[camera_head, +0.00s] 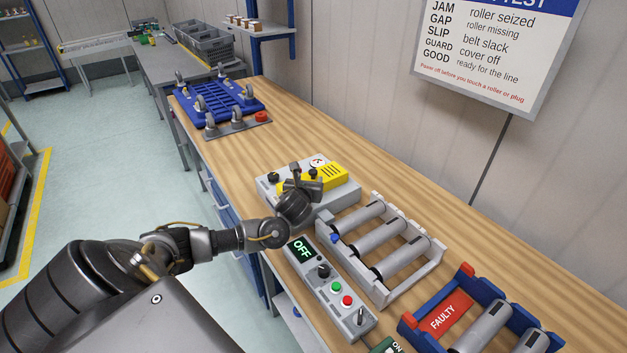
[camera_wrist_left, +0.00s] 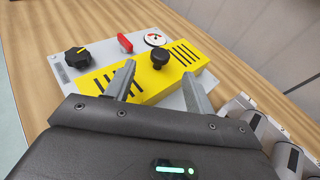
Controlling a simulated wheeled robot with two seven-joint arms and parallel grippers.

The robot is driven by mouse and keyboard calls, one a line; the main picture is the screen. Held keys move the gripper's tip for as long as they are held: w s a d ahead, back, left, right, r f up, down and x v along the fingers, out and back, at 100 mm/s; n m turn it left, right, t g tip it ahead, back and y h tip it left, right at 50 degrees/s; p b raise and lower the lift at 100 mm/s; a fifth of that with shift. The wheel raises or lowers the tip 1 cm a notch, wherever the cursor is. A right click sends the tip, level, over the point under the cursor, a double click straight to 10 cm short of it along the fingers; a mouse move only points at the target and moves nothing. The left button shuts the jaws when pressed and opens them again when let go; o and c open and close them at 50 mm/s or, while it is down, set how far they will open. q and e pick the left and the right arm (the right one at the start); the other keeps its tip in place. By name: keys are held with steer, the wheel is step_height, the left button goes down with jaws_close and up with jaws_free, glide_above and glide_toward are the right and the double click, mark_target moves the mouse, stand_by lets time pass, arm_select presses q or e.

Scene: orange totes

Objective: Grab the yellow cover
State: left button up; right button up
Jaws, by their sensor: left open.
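The yellow cover (camera_head: 328,177) has black slots and a black knob on top. It lies on a grey box (camera_head: 345,195) with a gauge, on the wooden bench. In the left wrist view the cover (camera_wrist_left: 150,85) and its black knob (camera_wrist_left: 159,60) show clearly. My left gripper (camera_head: 306,182) is above the cover's near end and hides part of it. In the wrist view the left gripper's fingers (camera_wrist_left: 156,84) are spread apart over the cover, with the knob beyond the tips and nothing between them. I cannot tell whether the fingers touch the cover. My right gripper is not in view.
A roller frame (camera_head: 381,250) and a control box (camera_head: 328,287) reading OFF stand just right of my left arm. A blue FAULTY tray (camera_head: 408,325) holds rollers nearer. A blue castered platform (camera_head: 218,100) is at the far end. Bench (camera_head: 345,135) along the wall is clear.

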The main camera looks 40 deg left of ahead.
mark_target(313, 172)
arm_select(q)
steer(key=shift+w, duration=0.2)
steer(key=shift+w+a, duration=0.1)
steer(key=p+x, duration=0.2)
steer(key=x, duration=0.2)
steer(key=shift+r, duration=0.1)
steer(key=shift+w+a, duration=0.2)
steer(key=shift+w, duration=0.1)
steer(key=shift+c, duration=0.5)
jaws_close()
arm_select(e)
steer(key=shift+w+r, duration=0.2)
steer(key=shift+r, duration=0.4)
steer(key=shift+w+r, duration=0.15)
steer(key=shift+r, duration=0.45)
